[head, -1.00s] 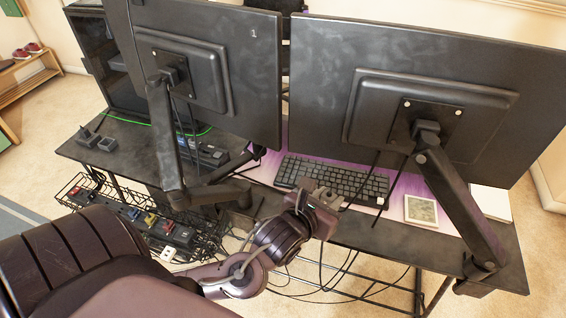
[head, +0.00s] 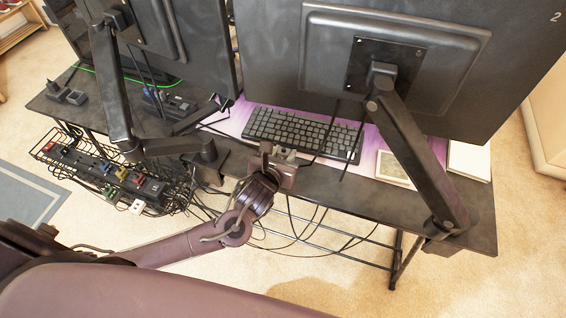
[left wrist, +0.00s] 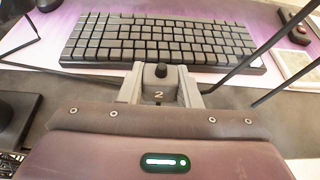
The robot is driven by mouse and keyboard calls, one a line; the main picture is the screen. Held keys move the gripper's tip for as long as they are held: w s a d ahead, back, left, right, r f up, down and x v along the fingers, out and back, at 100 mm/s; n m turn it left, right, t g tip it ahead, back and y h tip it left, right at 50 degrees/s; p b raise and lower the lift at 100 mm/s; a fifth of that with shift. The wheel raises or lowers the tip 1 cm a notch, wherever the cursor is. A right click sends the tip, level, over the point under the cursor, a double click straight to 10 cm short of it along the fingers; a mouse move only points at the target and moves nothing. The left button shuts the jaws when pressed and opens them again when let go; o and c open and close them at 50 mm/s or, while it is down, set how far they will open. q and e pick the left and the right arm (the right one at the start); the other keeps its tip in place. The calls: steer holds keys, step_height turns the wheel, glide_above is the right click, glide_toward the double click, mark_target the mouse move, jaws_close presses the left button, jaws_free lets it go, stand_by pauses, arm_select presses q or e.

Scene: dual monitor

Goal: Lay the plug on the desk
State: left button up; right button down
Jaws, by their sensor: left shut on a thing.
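My left gripper (head: 280,162) is at the near edge of the black desk (head: 330,190), just in front of the keyboard. The plug is mostly hidden by the gripper in the head view. I cannot tell whether it touches the desk. My right gripper is not in view.
The black keyboard (head: 300,133) lies on a purple mat just beyond. Two monitors on arms (head: 410,150) stand over the desk. A small framed pad (head: 393,167) lies to the right. Loose cables hang below the edge. A wire basket (head: 120,180) with a power strip hangs at left.

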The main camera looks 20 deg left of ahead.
arm_select(q)
steer(key=shift+f, duration=1.85)
steer(key=o, duration=1.1)
steer(key=shift+f, duration=0.1)
steer(key=shift+c, duration=0.2)
steer(key=shift+s, duration=0.15)
steer(key=v, duration=1.2)
steer(key=shift+r+p, duration=0.2)
steer(key=shift+p, duration=0.1)
